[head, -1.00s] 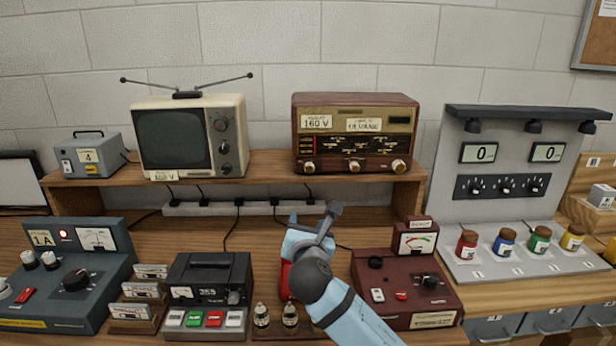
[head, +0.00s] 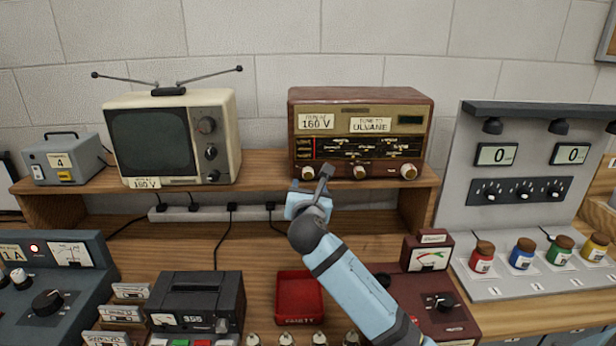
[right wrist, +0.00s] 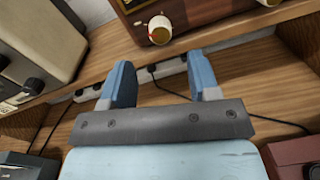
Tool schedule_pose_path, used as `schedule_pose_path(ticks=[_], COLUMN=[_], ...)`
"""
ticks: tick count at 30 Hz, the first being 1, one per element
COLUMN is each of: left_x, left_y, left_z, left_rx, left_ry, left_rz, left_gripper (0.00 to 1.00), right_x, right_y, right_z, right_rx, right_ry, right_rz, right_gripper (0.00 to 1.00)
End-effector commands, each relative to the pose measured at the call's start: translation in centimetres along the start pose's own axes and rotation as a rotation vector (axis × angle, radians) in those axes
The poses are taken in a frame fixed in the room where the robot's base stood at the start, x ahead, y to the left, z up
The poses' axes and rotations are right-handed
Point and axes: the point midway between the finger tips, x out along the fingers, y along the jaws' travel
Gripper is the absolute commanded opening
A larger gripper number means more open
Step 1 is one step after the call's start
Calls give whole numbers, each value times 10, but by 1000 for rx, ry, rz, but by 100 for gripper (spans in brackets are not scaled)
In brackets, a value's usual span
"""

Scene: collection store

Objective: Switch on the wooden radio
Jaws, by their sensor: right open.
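The wooden radio (head: 360,137) stands on the wooden shelf, with a dark brown case, a tuning dial, two paper labels and three cream knobs along its lower front. Its left knob (head: 309,172) also shows in the right wrist view (right wrist: 160,30). My right gripper (head: 308,190) is in front of the shelf edge, just below the left knob; part of it is hidden behind my wrist. My left gripper is not in view.
A cream television (head: 175,137) stands left of the radio on the shelf (head: 262,182). A power strip (head: 182,213) with plugs runs below. A red tray (head: 300,297), a black cassette device (head: 196,305) and a maroon meter box (head: 440,300) stand on the bench.

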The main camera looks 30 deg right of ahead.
Motion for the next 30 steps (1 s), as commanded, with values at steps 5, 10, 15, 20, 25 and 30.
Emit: schedule_pose_path(ticks=[5, 10, 15, 20, 25, 30], left_x=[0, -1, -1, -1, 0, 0], left_y=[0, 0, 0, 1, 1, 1], left_z=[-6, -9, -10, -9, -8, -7], left_rx=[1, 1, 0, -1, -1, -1], left_ry=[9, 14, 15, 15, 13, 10], left_rz=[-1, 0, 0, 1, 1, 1], left_gripper=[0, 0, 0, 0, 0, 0], right_x=[36, 58, 66, 67, 67, 67], right_y=[0, 0, 0, 0, 0, 0], right_z=[1, 0, 0, 0, 0, 0], right_rx=[1, 1, 1, 1, 1, 1], right_ry=[0, 0, 1, 1, 1, 1], right_rz=[-1, 0, 1, 1, 1, 1], right_gripper=[56, 56, 56, 56, 40, 7])
